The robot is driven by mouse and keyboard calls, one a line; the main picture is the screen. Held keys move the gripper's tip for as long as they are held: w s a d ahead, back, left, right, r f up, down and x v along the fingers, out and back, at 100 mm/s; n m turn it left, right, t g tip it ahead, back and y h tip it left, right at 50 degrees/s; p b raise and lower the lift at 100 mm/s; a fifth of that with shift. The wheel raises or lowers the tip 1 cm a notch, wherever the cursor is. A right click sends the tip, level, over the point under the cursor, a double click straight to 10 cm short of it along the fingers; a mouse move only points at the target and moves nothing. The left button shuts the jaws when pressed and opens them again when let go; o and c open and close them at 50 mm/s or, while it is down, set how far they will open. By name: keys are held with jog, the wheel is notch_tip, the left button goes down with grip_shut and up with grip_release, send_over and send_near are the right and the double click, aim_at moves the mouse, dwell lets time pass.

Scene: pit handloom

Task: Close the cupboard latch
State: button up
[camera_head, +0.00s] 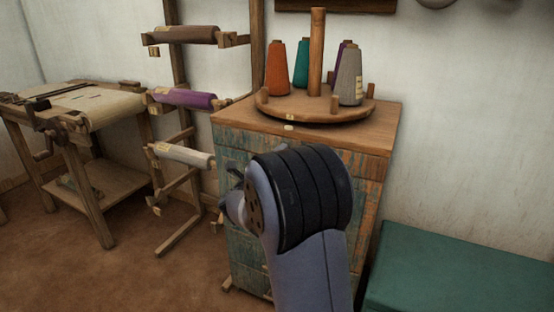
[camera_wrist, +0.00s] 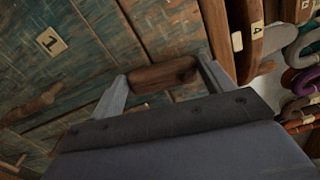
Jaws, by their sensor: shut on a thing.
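The cupboard (camera_head: 365,215) is a wooden chest with worn blue-green paint and a brown top. My arm covers much of its front in the head view. In the wrist view its painted front (camera_wrist: 110,45) fills the upper left, with a plate marked 1 (camera_wrist: 51,42). A brown wooden bar, apparently the latch (camera_wrist: 163,75), lies between the two grey fingers of my gripper (camera_wrist: 163,84). The fingers are shut on it, one at each end. In the head view the fingers and latch are mostly hidden behind my wrist. I cannot tell whether the latch is closed.
Another wooden piece (camera_wrist: 32,105) sits on the cupboard front. A round spool stand (camera_head: 315,115) with several thread cones is on top. A roll rack (camera_head: 180,155) and a loom table (camera_head: 85,105) stand left. A green chest (camera_head: 460,270) stands right.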

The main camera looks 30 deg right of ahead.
jog(key=shift+s+d+n+p, duration=0.1)
jog(key=shift+n+p, duration=0.25)
jog(key=shift+n, duration=0.45)
jog(key=shift+f, duration=0.1)
jog(key=o, duration=1)
jog(key=p+v, duration=0.1)
jog(key=v, duration=1)
jog(key=shift+d, duration=0.15)
jog(key=b+x, duration=0.1)
jog(key=x, duration=0.9)
jog(key=shift+w+d, duration=0.25)
jog(key=shift+w, duration=0.1)
